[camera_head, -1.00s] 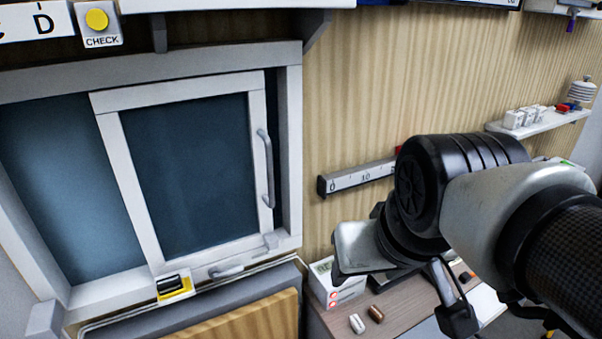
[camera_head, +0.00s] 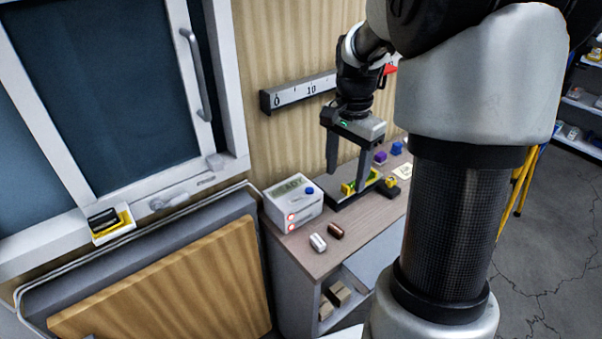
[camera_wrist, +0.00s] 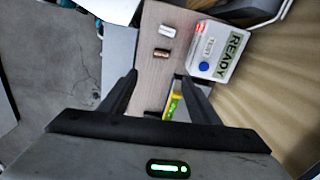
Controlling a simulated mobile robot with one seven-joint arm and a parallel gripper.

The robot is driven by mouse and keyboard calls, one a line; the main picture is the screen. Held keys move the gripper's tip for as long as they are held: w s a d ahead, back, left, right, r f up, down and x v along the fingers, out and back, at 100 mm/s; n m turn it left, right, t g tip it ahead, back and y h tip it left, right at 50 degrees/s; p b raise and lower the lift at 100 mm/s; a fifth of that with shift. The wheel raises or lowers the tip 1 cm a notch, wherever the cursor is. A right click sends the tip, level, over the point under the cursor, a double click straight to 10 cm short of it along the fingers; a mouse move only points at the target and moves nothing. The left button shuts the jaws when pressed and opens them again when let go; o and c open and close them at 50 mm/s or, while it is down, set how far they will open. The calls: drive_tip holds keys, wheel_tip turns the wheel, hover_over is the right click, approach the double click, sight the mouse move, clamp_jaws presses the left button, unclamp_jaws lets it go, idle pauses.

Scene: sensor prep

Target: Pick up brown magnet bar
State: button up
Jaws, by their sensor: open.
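The brown magnet bar (camera_head: 336,230) is a small dark brown block lying on the wooden bench top, near its front left. It also shows in the wrist view (camera_wrist: 161,53), beyond my fingertips. A similar white bar (camera_head: 318,242) lies beside it, a little apart; the wrist view shows it too (camera_wrist: 167,31). My gripper (camera_head: 347,174) is open and empty, pointing down above the black tray with yellow blocks, behind and to the right of the brown bar. In the wrist view its two fingers (camera_wrist: 160,78) stand apart with nothing between the tips.
A white READY box (camera_head: 293,203) stands just left of the bars. A black tray (camera_head: 345,196) with yellow and green parts sits under my gripper. Purple (camera_head: 380,157) and blue (camera_head: 396,148) blocks lie farther back. A scale rail (camera_head: 300,93) is on the wall.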

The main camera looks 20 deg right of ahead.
drive_tip(key=b, duration=0.1)
hover_over(336, 228)
drive_tip(key=f, duration=1.2)
drive_tip(key=shift+d+f, duration=0.2)
drive_tip(key=shift+d, duration=0.2)
drive_tip(key=shift+a+f, duration=0.2)
drive_tip(key=shift+f, duration=1.1)
drive_tip(key=shift+a+f, duration=0.15)
drive_tip(key=shift+f, duration=1.15)
drive_tip(key=c, duration=1.1)
